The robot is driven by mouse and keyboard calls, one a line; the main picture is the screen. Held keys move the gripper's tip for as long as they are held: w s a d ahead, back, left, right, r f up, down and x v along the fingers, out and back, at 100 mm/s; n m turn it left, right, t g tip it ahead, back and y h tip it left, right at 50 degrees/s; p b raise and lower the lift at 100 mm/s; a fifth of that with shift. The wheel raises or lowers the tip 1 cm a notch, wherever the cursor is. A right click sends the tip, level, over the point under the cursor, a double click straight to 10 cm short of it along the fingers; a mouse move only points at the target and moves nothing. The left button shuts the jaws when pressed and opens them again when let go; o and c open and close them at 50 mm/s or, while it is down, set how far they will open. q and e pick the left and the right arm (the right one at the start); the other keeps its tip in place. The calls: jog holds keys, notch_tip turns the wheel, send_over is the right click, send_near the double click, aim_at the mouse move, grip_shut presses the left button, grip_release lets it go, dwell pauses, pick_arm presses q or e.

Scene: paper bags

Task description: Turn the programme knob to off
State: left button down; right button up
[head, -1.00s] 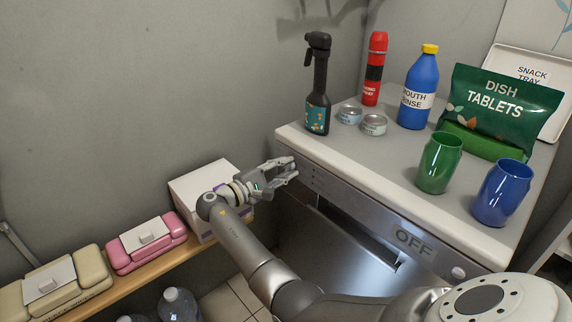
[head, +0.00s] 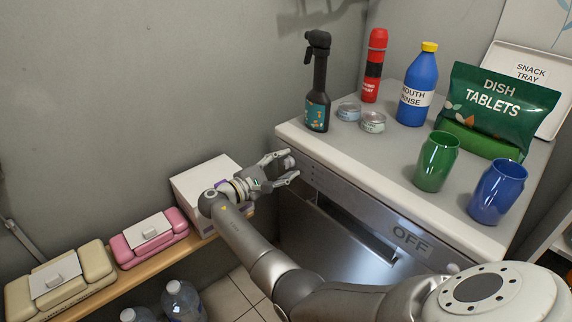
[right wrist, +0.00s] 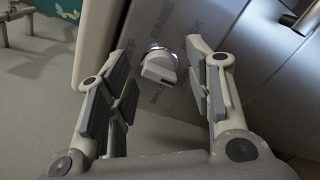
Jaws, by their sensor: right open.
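The programme knob (right wrist: 158,67) is a pale round dial with a raised grip bar, on the dishwasher's grey front panel in the right wrist view. My right gripper (head: 292,166) is open at the left end of that panel in the head view. In the right wrist view the knob lies between its spread fingers, towards the tips, with visible gaps to both fingers. In the head view the knob is small and partly masked by the fingers. My left gripper is not in view.
The dishwasher top (head: 400,168) holds a black spray bottle (head: 317,85), two small tins, a red can, a blue bottle (head: 418,85), a green bag, and green and blue cups. An OFF label (head: 410,240) is on the front. A shelf with boxes stands left.

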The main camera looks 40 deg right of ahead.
aim_at(285, 165)
jog(key=a, duration=0.6)
jog(key=shift+s, duration=0.2)
